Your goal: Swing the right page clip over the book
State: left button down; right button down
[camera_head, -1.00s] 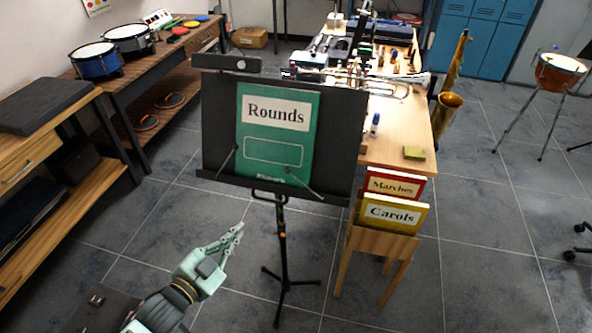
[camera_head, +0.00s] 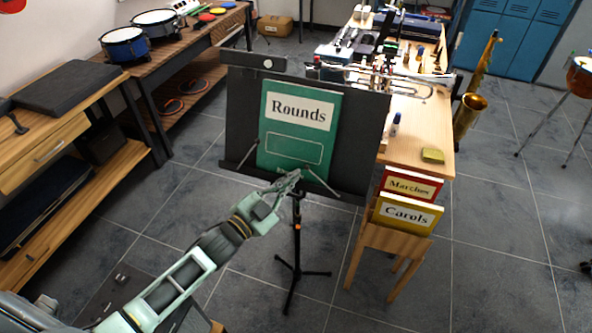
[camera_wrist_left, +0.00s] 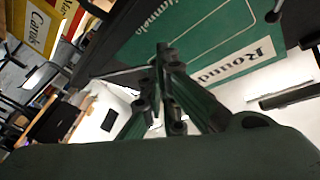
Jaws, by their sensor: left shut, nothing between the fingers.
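The green book "Rounds" (camera_head: 297,128) stands upright on the black music stand (camera_head: 360,135); its lettering appears inverted in the left wrist view (camera_wrist_left: 195,35). The right page clip (camera_head: 322,184), a thin rod, rises leftward from the ledge, its tip appearing in front of the book's lower right corner. I cannot tell if it touches the book. The left page clip (camera_head: 247,156) leans at the book's left edge. My left gripper (camera_head: 294,176) is shut and empty, just before the book's bottom edge, left of the right clip; its fingers (camera_wrist_left: 163,58) show close up below the book.
A wooden table (camera_head: 415,150) with a trumpet (camera_head: 385,77) stands behind and right. Books "Marches" (camera_head: 411,187) and "Carols" (camera_head: 408,213) sit at its front. The stand's tripod (camera_head: 296,268) is below. Open floor lies left of the stand.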

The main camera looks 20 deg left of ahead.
pick_arm(q)
jog(key=shift+p+x, duration=0.3)
jog(key=shift+x, duration=1.15)
jog(key=shift+r, duration=0.1)
jog(key=d+r+m+p, duration=0.1)
jog(key=w+d+r+m+g+p, duration=0.1)
jog(key=d+r+m+h+p, duration=0.1)
jog(key=r, duration=0.1)
jog(key=shift+w+d+p, duration=0.2)
jog(key=shift+w+p, duration=0.05)
jog(key=shift+p, duration=0.15)
jog(key=shift+a, duration=0.15)
